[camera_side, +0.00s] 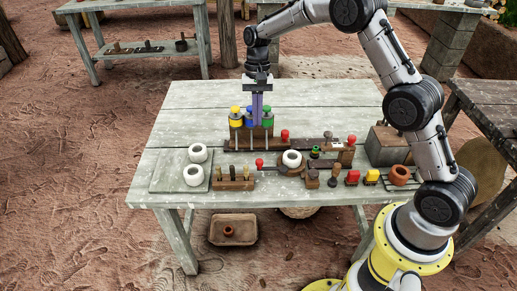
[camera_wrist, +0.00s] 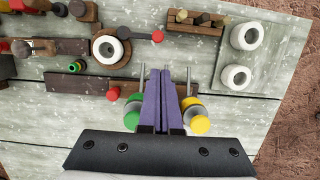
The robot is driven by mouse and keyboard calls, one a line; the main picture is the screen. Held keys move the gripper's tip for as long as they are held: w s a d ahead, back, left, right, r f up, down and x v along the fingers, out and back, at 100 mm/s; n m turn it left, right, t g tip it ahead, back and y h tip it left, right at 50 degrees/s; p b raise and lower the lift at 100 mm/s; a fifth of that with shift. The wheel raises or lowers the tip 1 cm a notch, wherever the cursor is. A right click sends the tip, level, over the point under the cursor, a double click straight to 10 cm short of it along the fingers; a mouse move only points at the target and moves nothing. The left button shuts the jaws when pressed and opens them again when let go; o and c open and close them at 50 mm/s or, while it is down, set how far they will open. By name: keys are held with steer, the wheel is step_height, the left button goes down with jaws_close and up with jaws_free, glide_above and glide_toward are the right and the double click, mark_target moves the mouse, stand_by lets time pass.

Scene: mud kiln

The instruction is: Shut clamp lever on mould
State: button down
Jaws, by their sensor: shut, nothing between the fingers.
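My gripper (camera_side: 257,112) has purple fingers pressed together and empty, pointing down at the rack of coloured bottles at the back of the table. The fingers also show in the wrist view (camera_wrist: 161,74), between the green and yellow caps. A white ring (camera_side: 292,157) sits on a brown block, apparently the mould; it also shows in the wrist view (camera_wrist: 106,48). A dark lever with a red knob (camera_side: 259,162) sticks out sideways from this block; the knob shows in the wrist view (camera_wrist: 157,36). My gripper is apart from it. I cannot tell which red-knobbed lever is the clamp's.
The bottles have yellow (camera_side: 235,110), blue and green (camera_side: 268,111) caps. Another red knob (camera_side: 284,134) is on a long dark bar behind the ring. Two white rings (camera_side: 197,153) lie on a board at left. Small stamps, red and yellow blocks and a clay pot (camera_side: 399,174) crowd the right.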

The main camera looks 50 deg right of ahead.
steer(key=shift+s+d+f, duration=0.1)
steer(key=shift+f, duration=0.45)
steer(key=x, duration=1)
steer(key=shift+s, duration=0.1)
